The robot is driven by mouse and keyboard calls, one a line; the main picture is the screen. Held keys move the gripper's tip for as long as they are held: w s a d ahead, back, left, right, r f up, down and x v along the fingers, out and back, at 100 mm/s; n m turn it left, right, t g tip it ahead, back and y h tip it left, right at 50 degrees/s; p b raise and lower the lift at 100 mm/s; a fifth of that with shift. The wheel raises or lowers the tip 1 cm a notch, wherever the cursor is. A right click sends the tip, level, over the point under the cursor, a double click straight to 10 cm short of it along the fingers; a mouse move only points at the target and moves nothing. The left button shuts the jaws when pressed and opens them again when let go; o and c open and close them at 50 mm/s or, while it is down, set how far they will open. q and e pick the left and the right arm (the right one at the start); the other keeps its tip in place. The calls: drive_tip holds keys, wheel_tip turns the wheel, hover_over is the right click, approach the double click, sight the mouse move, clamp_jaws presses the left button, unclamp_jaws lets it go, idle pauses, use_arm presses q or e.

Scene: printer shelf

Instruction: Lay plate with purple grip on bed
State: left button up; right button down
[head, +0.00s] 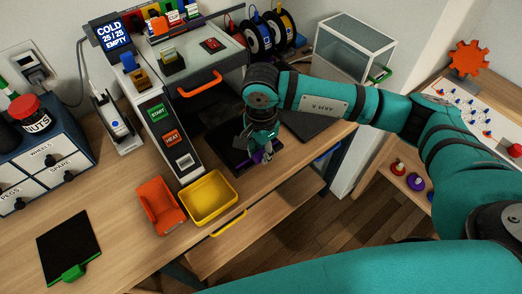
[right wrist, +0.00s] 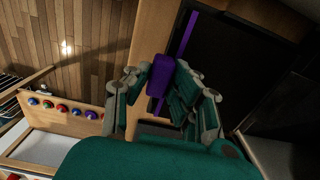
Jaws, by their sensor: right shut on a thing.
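My right gripper (head: 259,150) is in front of the printer's open lower part. It is shut on the purple grip of the plate, and the grip (right wrist: 160,76) shows between the fingers in the right wrist view. The plate (right wrist: 237,60) is a dark sheet with a purple strip along one edge. In the head view, a dark flat surface (head: 236,160) lies at the printer's opening, partly hidden by my gripper. I cannot tell there how much is plate and how much is bed, or whether they touch. My left gripper is out of view.
The printer has a raised front with an orange handle (head: 204,86) and a panel with START and HEAT buttons (head: 157,111). An orange bin (head: 158,206) and a yellow bin (head: 208,198) stand before it. A black plate with a green grip (head: 67,247) lies at lower left.

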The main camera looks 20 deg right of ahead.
drive_tip(key=shift+f+b, duration=0.4)
drive_tip(key=shift+b, duration=0.25)
idle(0.6)
drive_tip(key=c, duration=1.1)
unclamp_jaws()
drive_tip(key=shift+o, duration=0.2)
drive_tip(key=shift+r, duration=0.1)
wheel_tip(320, 180, up, 12)
